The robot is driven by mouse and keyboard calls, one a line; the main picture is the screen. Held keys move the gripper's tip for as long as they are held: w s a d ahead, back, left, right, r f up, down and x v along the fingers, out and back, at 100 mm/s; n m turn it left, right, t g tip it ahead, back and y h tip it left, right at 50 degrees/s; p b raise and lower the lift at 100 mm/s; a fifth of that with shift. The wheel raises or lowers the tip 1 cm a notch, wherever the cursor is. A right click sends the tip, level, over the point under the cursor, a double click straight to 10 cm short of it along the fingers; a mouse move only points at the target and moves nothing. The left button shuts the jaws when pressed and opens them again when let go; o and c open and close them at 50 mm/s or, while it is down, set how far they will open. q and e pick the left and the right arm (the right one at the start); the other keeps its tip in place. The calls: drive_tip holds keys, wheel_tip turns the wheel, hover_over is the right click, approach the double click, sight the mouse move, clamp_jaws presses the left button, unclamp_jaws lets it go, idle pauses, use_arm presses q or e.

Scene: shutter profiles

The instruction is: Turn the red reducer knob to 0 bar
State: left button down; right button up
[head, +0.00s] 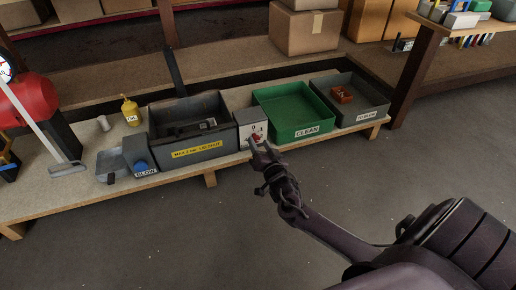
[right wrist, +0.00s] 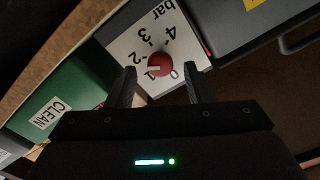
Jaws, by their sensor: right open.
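The red reducer knob (right wrist: 158,64) sits on a white panel (right wrist: 120,45) marked from 0 to 4 bar. Its white pointer mark lies toward the 1, away from the 0. In the head view the knob (head: 256,136) shows partly behind my right gripper (head: 259,146), on the front of a small grey-white box (head: 247,120). In the right wrist view my right gripper (right wrist: 160,82) is open, its fingers apart on either side just below the knob. I cannot tell if they touch it. My left gripper is not in view.
The green CLEAN tray (head: 278,98) stands right of the box, and a dark grey bin with a yellow label (head: 197,153) stands left. A BLOW unit with a blue button (head: 141,166), a yellow oil bottle (head: 130,110) and a grey bin (head: 371,115) share the bench.

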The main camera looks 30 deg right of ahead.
drive_tip(key=shift+w+d, duration=0.1)
drive_tip(key=shift+w, duration=0.5)
